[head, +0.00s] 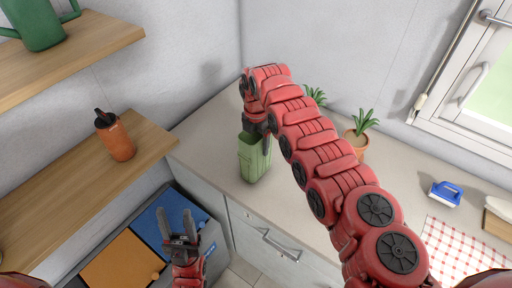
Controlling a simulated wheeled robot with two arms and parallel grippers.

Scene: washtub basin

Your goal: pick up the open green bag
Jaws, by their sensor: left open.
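The green bag (254,162) stands upright at the front left of the grey counter, near its edge. My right arm reaches in from the lower right and bends down over the bag. My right gripper (257,132) is at the bag's top; its fingers are mostly hidden, so I cannot tell whether it touches or grips the bag. My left gripper (177,213) is open and empty, low in the picture, left of and below the bag, in front of the coloured bins.
An orange bottle (115,136) stands on the lower wooden shelf (150,143), a green watering can (38,22) on the upper one. Bins (122,262) stand below left.

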